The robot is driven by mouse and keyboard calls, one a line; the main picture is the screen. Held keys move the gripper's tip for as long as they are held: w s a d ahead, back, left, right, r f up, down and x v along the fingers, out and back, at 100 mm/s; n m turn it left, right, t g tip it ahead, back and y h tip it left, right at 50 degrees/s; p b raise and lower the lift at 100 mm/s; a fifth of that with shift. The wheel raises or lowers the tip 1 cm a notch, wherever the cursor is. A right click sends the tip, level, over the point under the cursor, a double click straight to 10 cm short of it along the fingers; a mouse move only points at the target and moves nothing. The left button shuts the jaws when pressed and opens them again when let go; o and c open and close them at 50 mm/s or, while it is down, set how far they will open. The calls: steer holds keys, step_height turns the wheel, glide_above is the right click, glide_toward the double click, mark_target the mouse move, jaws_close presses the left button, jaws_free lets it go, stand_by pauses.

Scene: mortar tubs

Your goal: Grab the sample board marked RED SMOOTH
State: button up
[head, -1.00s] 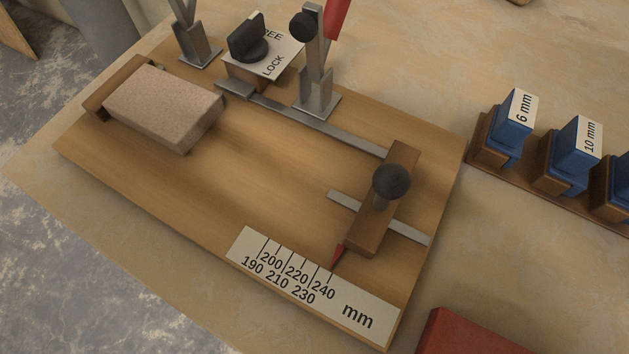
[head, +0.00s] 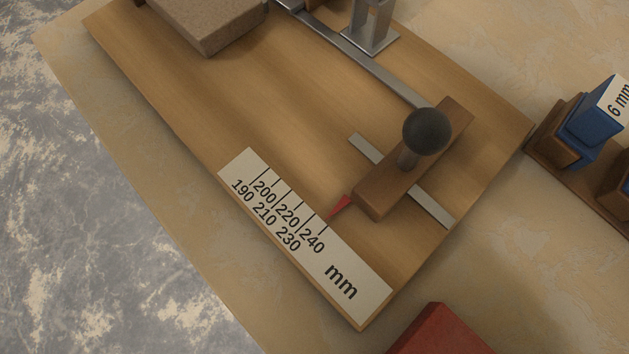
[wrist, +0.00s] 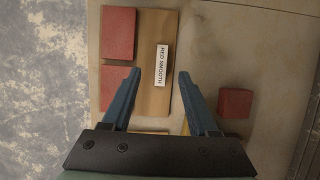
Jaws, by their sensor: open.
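In the wrist view a white label reading RED SMOOTH (wrist: 162,66) is on a long tan wooden panel (wrist: 150,30). Two red square pieces, an upper one (wrist: 118,33) and a lower one (wrist: 117,88), lie along the panel's left side. I cannot tell whether the label names the panel or a red piece. My gripper (wrist: 159,73) is open, its blue fingers pointing towards the panel, with the label showing between the fingertips. Nothing is held. The gripper does not show in the head view.
A smaller red block (wrist: 235,102) lies right of the panel. In the head view a wooden jig (head: 210,110) carries a mm scale (head: 350,270), a black-knobbed slider (head: 427,132) and a pinkish block (head: 210,22). A blue 6 mm block (head: 592,118) stands right, a red piece (head: 440,333) below.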

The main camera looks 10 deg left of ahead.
steer(key=shift+d+b+x, duration=0.15)
steer(key=shift+b+x, duration=1)
steer(key=shift+x, duration=0.3)
steer(key=shift+d+b+x, duration=0.15)
steer(key=shift+b+x, duration=0.95)
steer(key=shift+x, duration=0.35)
steer(key=shift+s, duration=0.15)
jaws_close()
